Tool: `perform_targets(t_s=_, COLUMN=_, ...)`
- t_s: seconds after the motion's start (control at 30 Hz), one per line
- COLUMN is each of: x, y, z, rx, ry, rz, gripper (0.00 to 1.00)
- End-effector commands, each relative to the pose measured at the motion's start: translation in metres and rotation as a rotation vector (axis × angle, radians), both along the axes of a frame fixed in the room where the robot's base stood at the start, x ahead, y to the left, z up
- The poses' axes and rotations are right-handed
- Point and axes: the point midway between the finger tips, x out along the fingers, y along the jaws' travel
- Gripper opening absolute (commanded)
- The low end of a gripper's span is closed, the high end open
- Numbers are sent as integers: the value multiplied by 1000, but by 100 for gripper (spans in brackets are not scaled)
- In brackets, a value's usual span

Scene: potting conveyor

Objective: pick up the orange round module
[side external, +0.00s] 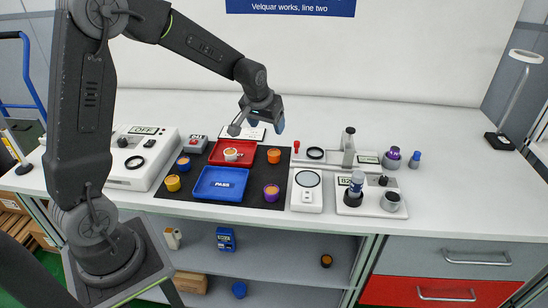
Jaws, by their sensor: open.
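The orange round module (273,156) stands on the black mat, just right of the red tray (215,156). My gripper (257,128) is open, pointing down, with its two fingers spread apart. In the picture it shows above the orange module and the red tray's back right corner. It looks empty and clear of the module, though its exact height is hard to tell from this one view. No part of the orange module looks hidden.
A blue PASS tray (220,184) lies in front. Blue (183,163), yellow (172,183) and purple (271,193) modules stand around on the black mat (240,208). A scale (306,194) and a stand (348,150) are to the right.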

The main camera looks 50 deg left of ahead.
Motion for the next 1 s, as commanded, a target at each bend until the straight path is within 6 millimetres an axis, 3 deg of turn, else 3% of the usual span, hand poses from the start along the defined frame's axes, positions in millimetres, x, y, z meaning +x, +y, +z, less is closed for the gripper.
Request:
perform_targets(t_s=0.4, x=23, y=12, z=-65, rx=-2, ry=5, rz=2, gripper=70)
perform_targets(t_s=0.67, x=30, y=15, z=-84, rx=-1, ry=2, rz=2, gripper=70)
perform_targets(t_s=1.0, x=41, y=20, z=-126, rx=-1, ry=2, rz=1, gripper=70)
